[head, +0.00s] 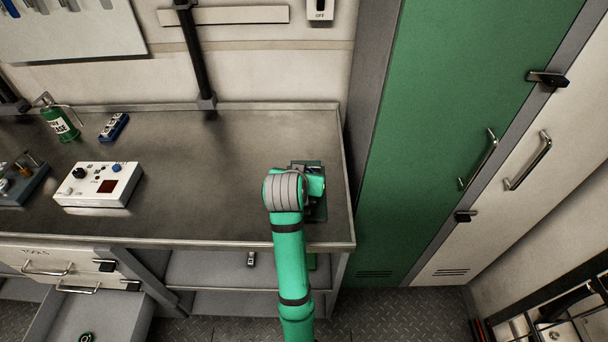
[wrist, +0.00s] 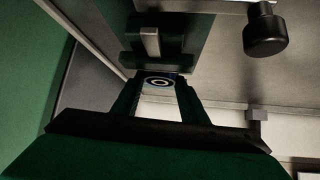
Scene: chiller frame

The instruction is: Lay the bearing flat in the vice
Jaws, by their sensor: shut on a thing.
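My gripper (wrist: 160,90) shows in the wrist view with its two dark fingers either side of the bearing (wrist: 159,82), shut on it. The bearing is a small ring with a pale centre and a dark blue band, its round face turned to the wrist camera. The vice (wrist: 152,62) is a dark green block with a grey metal piece, just beyond the fingertips; whether the bearing touches it I cannot tell. In the head view the vice (head: 319,208) stands at the bench's right end, partly covered by my arm. The bearing and fingertips are hidden there.
A black round knob (wrist: 265,34) is at the upper right of the wrist view. On the bench stand a white control box (head: 98,184), a green can (head: 60,124) and a small blue item (head: 113,126). The bench middle is clear. A green locker (head: 440,110) stands to the right.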

